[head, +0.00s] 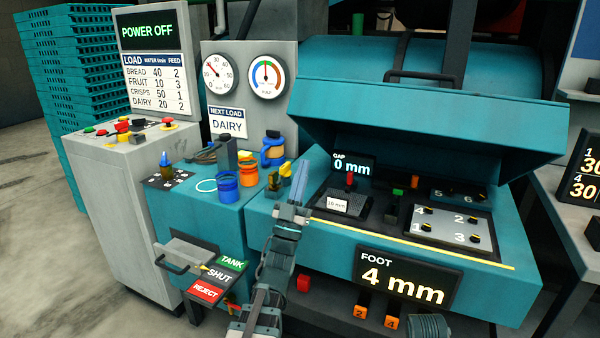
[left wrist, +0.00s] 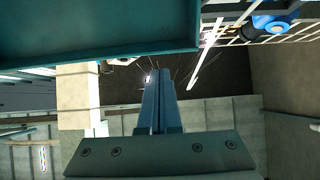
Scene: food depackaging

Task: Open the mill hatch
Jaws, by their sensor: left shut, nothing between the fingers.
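The mill's teal hatch (head: 430,125) stands tilted up above the mill's front deck, with its underside edge clear of the deck. A dark bar handle (head: 425,78) is on its top. My left gripper (head: 301,172) points upward just left of the hatch's left edge, in front of the deck's left end. Its fingers are shut and empty, and they also show together in the left wrist view (left wrist: 161,103). A teal panel (left wrist: 100,35) fills the upper left of that view. Contact between fingers and hatch cannot be told.
The deck holds a GAP display (head: 352,164) reading 0 mm and a plate with numbered bolts (head: 450,228). A FOOT display (head: 405,278) reads 4 mm. Blue and orange cups (head: 228,187) stand left of my gripper. A POWER OFF sign (head: 147,31) is at upper left.

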